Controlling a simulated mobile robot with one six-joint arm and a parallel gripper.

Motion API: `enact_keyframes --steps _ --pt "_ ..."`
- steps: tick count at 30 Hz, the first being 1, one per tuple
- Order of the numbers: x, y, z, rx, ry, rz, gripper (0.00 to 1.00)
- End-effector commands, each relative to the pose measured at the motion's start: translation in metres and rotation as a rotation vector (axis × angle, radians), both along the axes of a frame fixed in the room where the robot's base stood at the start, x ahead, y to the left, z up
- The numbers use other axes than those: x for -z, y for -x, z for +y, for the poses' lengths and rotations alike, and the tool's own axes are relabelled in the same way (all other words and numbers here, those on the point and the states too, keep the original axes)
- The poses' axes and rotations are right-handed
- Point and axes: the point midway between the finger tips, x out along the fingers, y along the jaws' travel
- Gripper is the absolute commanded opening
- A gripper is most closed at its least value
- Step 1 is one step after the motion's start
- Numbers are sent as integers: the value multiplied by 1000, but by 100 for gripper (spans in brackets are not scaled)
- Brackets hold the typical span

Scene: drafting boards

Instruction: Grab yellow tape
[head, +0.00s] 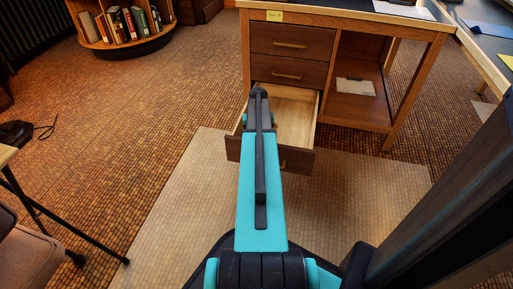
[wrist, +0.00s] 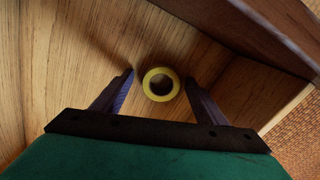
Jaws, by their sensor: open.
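The yellow tape (wrist: 148,91) is a roll with a dark centre hole, lying on the pale wooden bottom of an open drawer. In the wrist view my gripper (wrist: 159,76) is open, with one finger on each side of the roll. I cannot tell whether the fingers are down at the roll's height. In the head view my arm reaches into the open bottom drawer (head: 297,108). The tape and fingertips are hidden there behind the arm.
The drawer's walls (wrist: 286,106) stand close around my gripper. Two shut drawers (head: 288,41) are above the open one in the wooden desk. Right of them is an open shelf with a paper (head: 354,86). A round bookcase (head: 127,46) stands at the back left.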

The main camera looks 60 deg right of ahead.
Motion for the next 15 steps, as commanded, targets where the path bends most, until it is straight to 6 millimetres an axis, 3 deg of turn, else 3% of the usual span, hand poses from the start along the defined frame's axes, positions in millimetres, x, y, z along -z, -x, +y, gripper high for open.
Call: enact_keyframes --steps 15 --pt "-1 0 0 0 0 0 66"
